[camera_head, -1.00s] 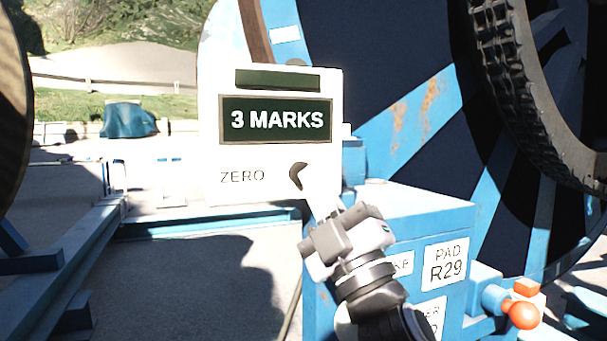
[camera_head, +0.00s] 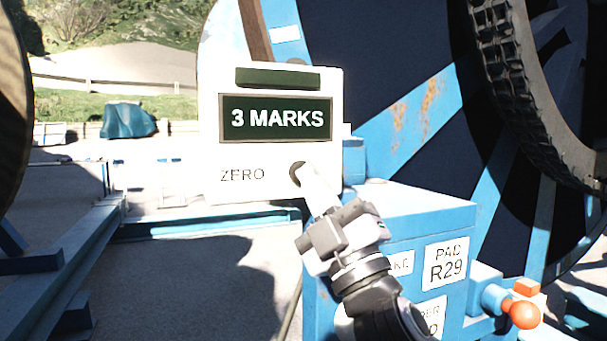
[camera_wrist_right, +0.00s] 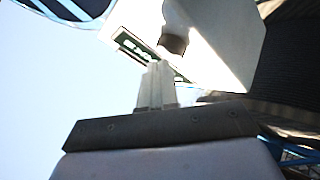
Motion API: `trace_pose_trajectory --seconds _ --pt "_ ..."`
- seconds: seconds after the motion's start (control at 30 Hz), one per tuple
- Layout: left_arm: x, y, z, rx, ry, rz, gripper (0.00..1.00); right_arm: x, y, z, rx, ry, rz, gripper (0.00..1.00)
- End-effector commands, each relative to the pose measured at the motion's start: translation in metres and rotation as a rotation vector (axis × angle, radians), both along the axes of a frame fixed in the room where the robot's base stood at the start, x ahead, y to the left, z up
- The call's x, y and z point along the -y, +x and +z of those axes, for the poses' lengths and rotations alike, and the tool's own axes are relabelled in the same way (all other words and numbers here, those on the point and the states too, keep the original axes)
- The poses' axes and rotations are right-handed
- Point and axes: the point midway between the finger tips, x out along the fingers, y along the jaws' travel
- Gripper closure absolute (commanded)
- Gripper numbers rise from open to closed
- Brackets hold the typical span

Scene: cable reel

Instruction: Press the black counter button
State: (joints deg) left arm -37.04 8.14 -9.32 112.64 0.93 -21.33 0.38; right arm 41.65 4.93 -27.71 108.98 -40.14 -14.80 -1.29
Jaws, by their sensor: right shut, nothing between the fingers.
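The white counter box (camera_head: 212,120) faces me in the head view, with a dark display (camera_head: 276,119) reading "3 MARKS" and the word ZERO below it. The black button (camera_head: 296,172) sits right of ZERO and is partly covered by my right fingertips. My right gripper (camera_head: 306,175) is shut and empty, its tips at the button; whether they touch it I cannot tell. In the right wrist view the shut fingers (camera_wrist_right: 157,68) point at the box, and the dark button (camera_wrist_right: 173,43) shows just past their tips. My left gripper is not in view.
A blue cabinet (camera_head: 425,205) labelled PAD R29 stands below right of the box, with an orange knob (camera_head: 523,315) beside it. A large blue reel (camera_head: 400,130) with a dark toothed rim (camera_head: 520,100) fills the right. Blue rails (camera_head: 70,255) lie at left.

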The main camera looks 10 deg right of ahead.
Motion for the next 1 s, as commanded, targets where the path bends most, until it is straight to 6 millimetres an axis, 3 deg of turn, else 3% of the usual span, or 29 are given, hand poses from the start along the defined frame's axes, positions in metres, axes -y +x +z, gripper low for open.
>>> trace_pose_trajectory --seconds 1.0 --pt "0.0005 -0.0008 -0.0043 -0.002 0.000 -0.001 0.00 -0.0021 0.0084 -0.0001 0.000 -0.001 -0.001 1.00"
